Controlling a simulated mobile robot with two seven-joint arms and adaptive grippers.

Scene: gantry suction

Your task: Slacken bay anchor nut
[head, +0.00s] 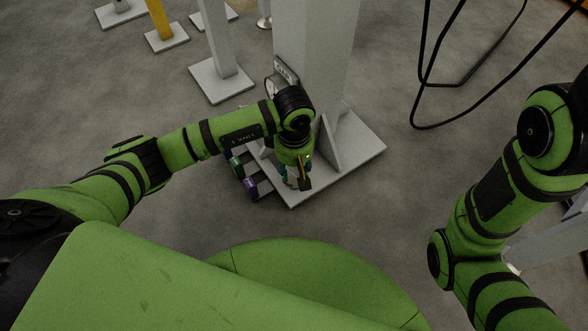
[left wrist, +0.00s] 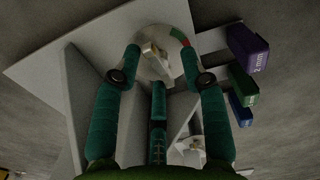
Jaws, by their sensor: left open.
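My left gripper (head: 298,178) points down over the base plate (head: 359,150) of the grey column. A second pale fitting (left wrist: 189,150) shows lower, partly behind the right finger. In the head view the nut is hidden by the gripper. My right arm shows at right; its gripper is out of frame.
Purple (left wrist: 248,48), green (left wrist: 243,86) and blue (left wrist: 241,111) blocks stick out beside the plate; the purple one reads "2 mm". The column (head: 315,60) and its gusset (head: 331,140) stand close to my left gripper. Black cables (head: 424,85) hang at upper right.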

